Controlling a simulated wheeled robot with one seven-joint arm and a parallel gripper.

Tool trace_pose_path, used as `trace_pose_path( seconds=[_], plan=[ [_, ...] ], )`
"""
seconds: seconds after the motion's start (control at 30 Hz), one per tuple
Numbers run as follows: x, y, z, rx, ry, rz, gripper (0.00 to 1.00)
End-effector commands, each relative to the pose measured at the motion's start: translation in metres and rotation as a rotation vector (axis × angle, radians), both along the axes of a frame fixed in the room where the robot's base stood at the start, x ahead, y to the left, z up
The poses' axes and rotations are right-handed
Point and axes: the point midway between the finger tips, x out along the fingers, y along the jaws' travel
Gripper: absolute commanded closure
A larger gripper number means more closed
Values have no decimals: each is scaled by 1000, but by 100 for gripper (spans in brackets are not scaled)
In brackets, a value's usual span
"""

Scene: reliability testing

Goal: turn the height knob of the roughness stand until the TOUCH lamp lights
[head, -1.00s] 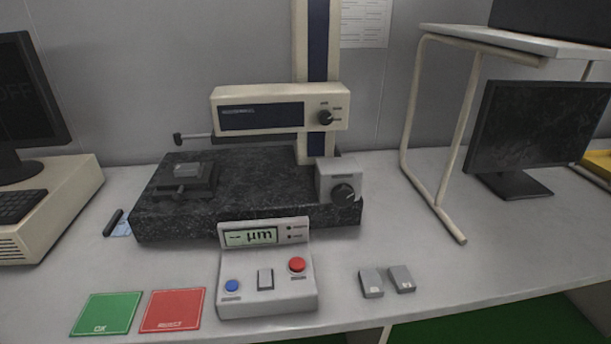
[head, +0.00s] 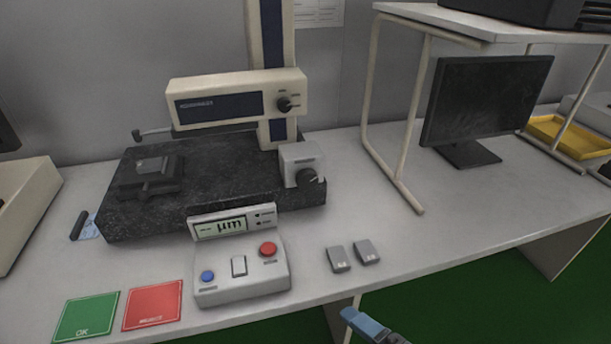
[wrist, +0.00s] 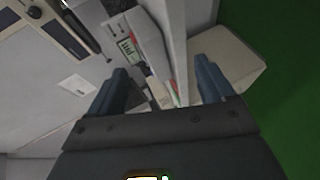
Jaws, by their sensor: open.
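The roughness stand has a speckled black granite base (head: 225,172), a cream and blue column and a cream drive unit (head: 236,100). A black knob (head: 307,177) sits on a grey box at the base's right front; another black knob (head: 285,103) is on the drive unit. The control box (head: 243,275) in front has a display reading "µm" and two small dark lamps (head: 262,216), labels too small to read. My gripper (head: 372,327) shows partly at the bottom edge, below the table front and away from the knobs. In the wrist view its blue fingers (wrist: 162,70) are apart and empty.
Two small grey blocks (head: 353,255) lie right of the control box. A green OK mat (head: 86,317) and a red mat (head: 153,305) lie left. A cream-legged shelf (head: 420,120) and a monitor (head: 487,100) stand right.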

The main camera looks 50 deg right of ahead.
Motion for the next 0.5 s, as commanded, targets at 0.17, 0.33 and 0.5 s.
trace_pose_path(
  seconds=[0.17,0.33,0.5],
  plan=[
    [69,-44,2,-553,79,21,18],
    [128,-89,19,-1040,192,4,18],
    [176,-126,47,-1428,315,-32,18]
  ],
)
